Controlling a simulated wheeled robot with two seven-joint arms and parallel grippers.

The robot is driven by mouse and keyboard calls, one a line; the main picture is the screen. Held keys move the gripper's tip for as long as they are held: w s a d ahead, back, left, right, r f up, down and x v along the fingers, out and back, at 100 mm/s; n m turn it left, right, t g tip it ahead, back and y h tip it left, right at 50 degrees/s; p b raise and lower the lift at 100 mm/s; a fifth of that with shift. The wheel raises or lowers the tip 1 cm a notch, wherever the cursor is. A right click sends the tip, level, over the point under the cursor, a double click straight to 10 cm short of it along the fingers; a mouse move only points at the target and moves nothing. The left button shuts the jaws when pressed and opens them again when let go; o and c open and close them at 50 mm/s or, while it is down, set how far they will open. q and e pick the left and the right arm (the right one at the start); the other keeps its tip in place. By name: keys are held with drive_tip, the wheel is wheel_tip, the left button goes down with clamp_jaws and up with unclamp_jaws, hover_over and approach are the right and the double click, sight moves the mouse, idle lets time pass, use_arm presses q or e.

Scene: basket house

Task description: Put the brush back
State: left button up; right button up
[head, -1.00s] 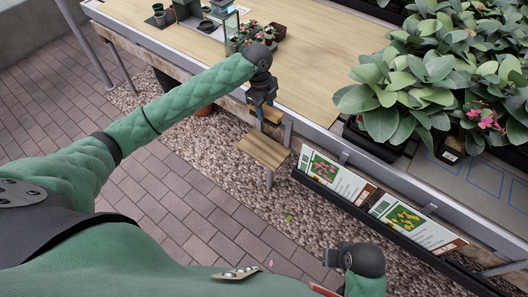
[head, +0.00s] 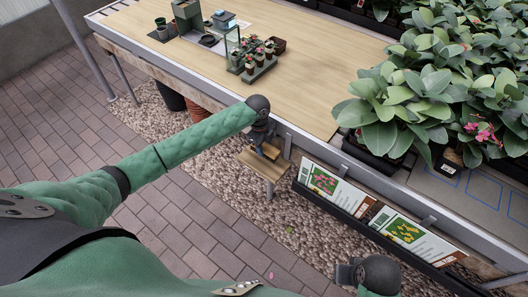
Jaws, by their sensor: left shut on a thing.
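My left gripper (head: 262,139) is just off the front edge of the wooden table, over a small wooden shelf (head: 255,164). It is shut on the brush (head: 271,151), which shows as a small brown piece below the dark fingers. The fingers hide part of it. The brush overlaps the shelf in the picture; I cannot tell whether they touch. The dark end of my right arm (head: 346,272) is at the bottom right, and its fingers cannot be made out.
The table (head: 310,60) holds a tray of small potted plants (head: 258,62) and several pots at the back left. Leafy plants (head: 415,100) fill the right bench. Sign boards (head: 325,185) stand in a black rail below the bench edge. The brick floor at left is clear.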

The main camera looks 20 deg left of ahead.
use_arm(q)
wheel_tip(320, 180, down, 3)
drive_tip(key=shift+f, duration=0.55)
drive_tip(key=shift+f, duration=0.1)
drive_tip(key=o, duration=0.9)
drive_tip(key=shift+o, duration=0.2)
